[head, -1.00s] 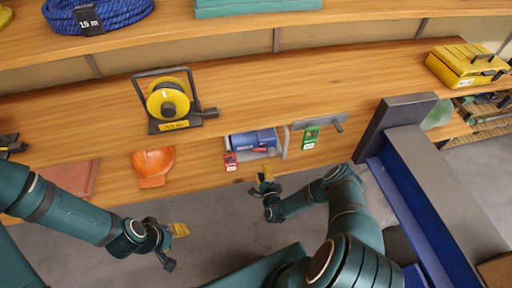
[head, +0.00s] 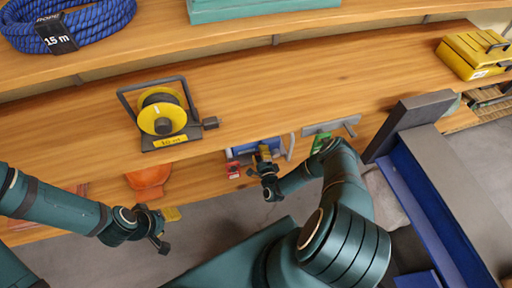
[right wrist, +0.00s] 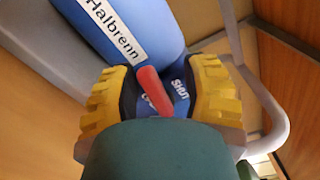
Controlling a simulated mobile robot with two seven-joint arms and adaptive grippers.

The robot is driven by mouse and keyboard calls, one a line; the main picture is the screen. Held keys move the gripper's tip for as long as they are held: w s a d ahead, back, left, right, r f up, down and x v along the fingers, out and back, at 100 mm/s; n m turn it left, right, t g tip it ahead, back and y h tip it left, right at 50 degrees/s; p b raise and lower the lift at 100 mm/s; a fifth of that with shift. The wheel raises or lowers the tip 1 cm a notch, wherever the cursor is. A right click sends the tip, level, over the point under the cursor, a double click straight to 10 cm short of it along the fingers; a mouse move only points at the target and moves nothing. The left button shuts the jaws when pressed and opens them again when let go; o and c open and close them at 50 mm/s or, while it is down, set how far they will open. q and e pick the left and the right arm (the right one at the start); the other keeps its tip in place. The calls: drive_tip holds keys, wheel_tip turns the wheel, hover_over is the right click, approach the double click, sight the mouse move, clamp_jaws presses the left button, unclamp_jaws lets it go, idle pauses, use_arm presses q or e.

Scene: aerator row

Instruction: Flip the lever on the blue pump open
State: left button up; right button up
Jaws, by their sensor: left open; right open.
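The blue pump (head: 238,150) sits at the shelf's front edge in the head view, partly hidden by my right gripper (head: 264,158). In the right wrist view the pump's blue body (right wrist: 150,25) bears a white "Halbrenn" label. Its red lever (right wrist: 152,88) lies between the two yellow pads of my right gripper (right wrist: 160,97), which is open. "SHUT" is printed to the right of the lever; another marking is mostly covered by it. I cannot tell whether a pad touches the lever. My left gripper (head: 163,228) is open and empty, low at the left, away from the pump.
A yellow reel (head: 162,115) stands on the shelf left of the pump. A grey pipe (right wrist: 268,95) curves past my right gripper. An orange object (head: 148,180) is at the shelf front. A dark post (head: 405,120) rises at the right.

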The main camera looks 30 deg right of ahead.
drive_tip(key=shift+s, duration=0.1)
clamp_jaws()
drive_tip(key=shift+a+f+n, duration=0.1)
drive_tip(key=shift+f+n, duration=0.25)
drive_tip(key=shift+n, duration=0.85)
unclamp_jaws()
